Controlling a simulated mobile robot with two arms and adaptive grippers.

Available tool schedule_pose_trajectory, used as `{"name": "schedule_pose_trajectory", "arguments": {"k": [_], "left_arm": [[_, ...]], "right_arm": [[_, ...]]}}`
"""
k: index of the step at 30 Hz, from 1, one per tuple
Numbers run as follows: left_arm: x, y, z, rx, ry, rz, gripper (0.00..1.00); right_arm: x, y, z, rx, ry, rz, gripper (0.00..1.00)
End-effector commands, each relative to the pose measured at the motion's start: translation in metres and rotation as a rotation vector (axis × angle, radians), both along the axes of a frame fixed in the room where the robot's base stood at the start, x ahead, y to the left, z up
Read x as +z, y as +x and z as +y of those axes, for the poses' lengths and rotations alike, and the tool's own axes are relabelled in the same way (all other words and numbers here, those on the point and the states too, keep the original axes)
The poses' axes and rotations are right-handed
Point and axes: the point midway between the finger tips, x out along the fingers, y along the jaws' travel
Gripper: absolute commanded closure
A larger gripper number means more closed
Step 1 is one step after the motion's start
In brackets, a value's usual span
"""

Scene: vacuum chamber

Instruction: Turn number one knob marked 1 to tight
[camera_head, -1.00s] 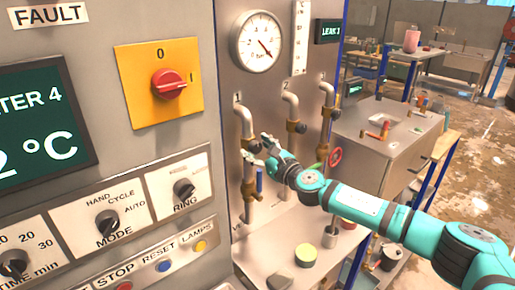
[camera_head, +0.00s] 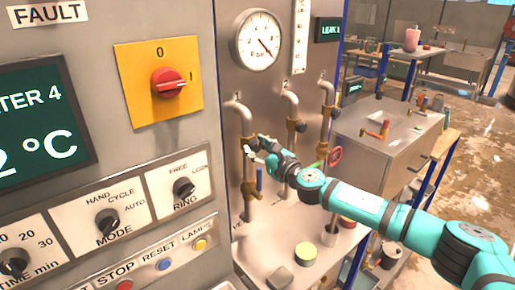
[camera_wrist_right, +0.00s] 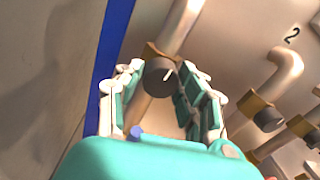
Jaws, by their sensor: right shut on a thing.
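The number one knob (camera_wrist_right: 160,76) is dark and round with a white pointer line. It sits on a brass valve body on the first pipe, at the left of the panel. In the wrist view its line tilts up to the right. My right gripper (camera_wrist_right: 163,84) has its fingers on both sides of this knob and is shut on it. In the head view the right gripper (camera_head: 256,146) reaches the first pipe from the right and mostly hides the knob. My left gripper is not in view.
A second pipe with its brass valve and dark knob (camera_wrist_right: 268,119) stands close to the right. A blue-handled valve (camera_head: 259,180) is just below my gripper. A round gauge (camera_head: 258,41) is above.

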Motion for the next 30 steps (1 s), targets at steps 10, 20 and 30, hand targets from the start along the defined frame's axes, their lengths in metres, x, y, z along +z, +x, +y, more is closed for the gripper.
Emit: {"name": "schedule_pose_trajectory", "arguments": {"k": [10, 20, 30], "left_arm": [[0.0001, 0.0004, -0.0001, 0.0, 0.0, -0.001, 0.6], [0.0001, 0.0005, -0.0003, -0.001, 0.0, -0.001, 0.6], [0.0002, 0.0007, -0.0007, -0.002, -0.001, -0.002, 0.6]], "right_arm": [[0.002, 0.0004, -0.0003, 0.0, 0.222, 0.158, 0.95], [0.0024, 0.0009, -0.001, -0.001, 0.477, 0.343, 0.95], [0.0032, 0.0018, -0.002, -0.001, 0.739, 0.531, 0.95]]}}
